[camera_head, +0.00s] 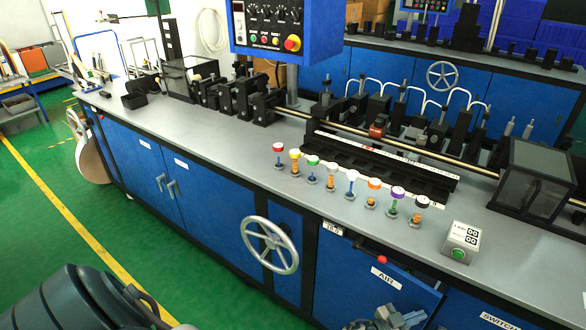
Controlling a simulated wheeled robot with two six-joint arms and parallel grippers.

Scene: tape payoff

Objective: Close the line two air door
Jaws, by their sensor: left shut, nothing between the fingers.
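The blue air door (340,275), labelled "AIR", is on the bench front at the lower right. A red knob (382,260) sits near its top edge. A dark gap shows along the upper right of the door, and it appears to stand ajar; its lower part is cut off by the frame. My right gripper is not in view.
A grey handwheel (270,245) juts out left of the door. A "SWITCH" panel (500,318) is to its right. Colored knobs (351,183) and a button box (460,242) stand on the bench top above.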

